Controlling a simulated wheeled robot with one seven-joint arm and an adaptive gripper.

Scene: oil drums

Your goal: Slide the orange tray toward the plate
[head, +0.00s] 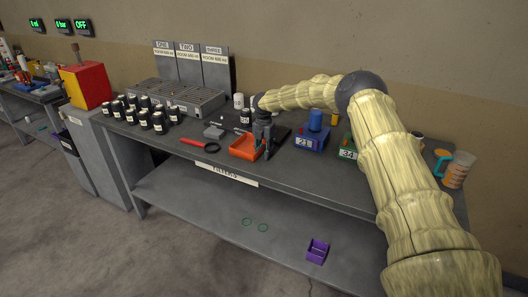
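The orange tray (241,151) sits on the grey workbench, near its front edge. My gripper (265,153) points down at the tray's right end and overlaps it in the picture. Contact between the fingers and the tray is too small to tell, and so is whether the fingers are open. A dark flat area (282,132) lies behind and right of my gripper; I cannot tell for sure whether it is the plate. My gripper hides part of it and the tray's right end.
A red-handled magnifier (197,143) lies left of the tray. Blue (309,138) and green (347,149) numbered boxes stand to the right. Several black jars (145,118) stand at left, before a grey rack (190,98). A measuring jug (458,170) is at far right.

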